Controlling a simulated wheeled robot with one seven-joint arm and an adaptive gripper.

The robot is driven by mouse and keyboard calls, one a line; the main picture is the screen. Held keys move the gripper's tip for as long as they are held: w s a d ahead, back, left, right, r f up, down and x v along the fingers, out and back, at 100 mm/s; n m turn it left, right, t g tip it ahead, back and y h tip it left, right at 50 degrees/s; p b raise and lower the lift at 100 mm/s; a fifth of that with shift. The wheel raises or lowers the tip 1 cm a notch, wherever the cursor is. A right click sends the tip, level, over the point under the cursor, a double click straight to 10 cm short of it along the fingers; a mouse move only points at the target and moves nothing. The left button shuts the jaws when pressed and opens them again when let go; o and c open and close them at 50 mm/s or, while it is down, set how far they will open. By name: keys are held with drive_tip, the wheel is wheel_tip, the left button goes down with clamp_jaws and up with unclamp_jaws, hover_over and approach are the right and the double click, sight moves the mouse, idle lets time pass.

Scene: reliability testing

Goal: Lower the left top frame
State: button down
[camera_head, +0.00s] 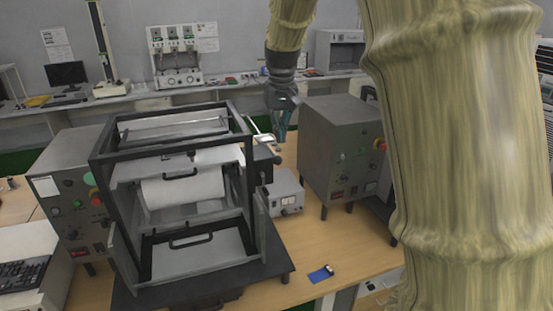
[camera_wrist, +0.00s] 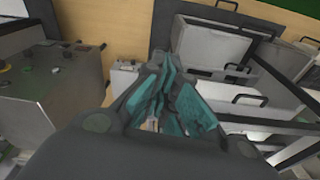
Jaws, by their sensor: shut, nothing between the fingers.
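The machine (camera_head: 246,165) with a dark open frame stands on the table at the left of the head view. Its dark top frame (camera_head: 120,154) is raised on uprights, level with the machine's top. A pale panel with a black handle (camera_head: 180,174) hangs below it, over a white roll (camera_head: 183,190). A lower tray has another handle (camera_head: 192,241). My gripper (camera_head: 281,132) is shut and empty, fingers pointing down, right of the frame and apart from it. In the wrist view its teal fingers (camera_wrist: 166,108) are together, with machine panels and handles to their right.
A grey control box (camera_head: 335,150) stands right of the machine, with a small instrument (camera_head: 285,193) between. Another control box (camera_head: 62,190) is at the left. A blue item (camera_head: 319,275) lies near the front table edge.

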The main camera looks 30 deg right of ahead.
sight(278, 157)
drive_tip(key=shift+w+f, duration=0.4)
drive_tip(key=shift+f, duration=0.25)
wheel_tip(278, 157, down, 5)
drive_tip(key=shift+w+d+r, duration=0.1)
drive_tip(key=shift+w, duration=0.05)
drive_tip(key=shift+f, duration=0.6)
drive_tip(key=shift+f+b, duration=0.45)
drive_tip(key=shift+f, duration=0.85)
drive_tip(key=shift+r, duration=0.2)
drive_tip(key=shift+s+r+p, duration=0.3)
drive_tip(key=shift+s+p, duration=0.05)
drive_tip(key=shift+s, duration=0.1)
drive_tip(key=shift+s+a+r, duration=0.15)
drive_tip(key=shift+s+a, duration=0.15)
drive_tip(key=shift+s, duration=0.25)
drive_tip(key=shift+s+a+r, duration=0.15)
drive_tip(key=shift+s+a, duration=0.1)
drive_tip(key=shift+s, duration=0.3)
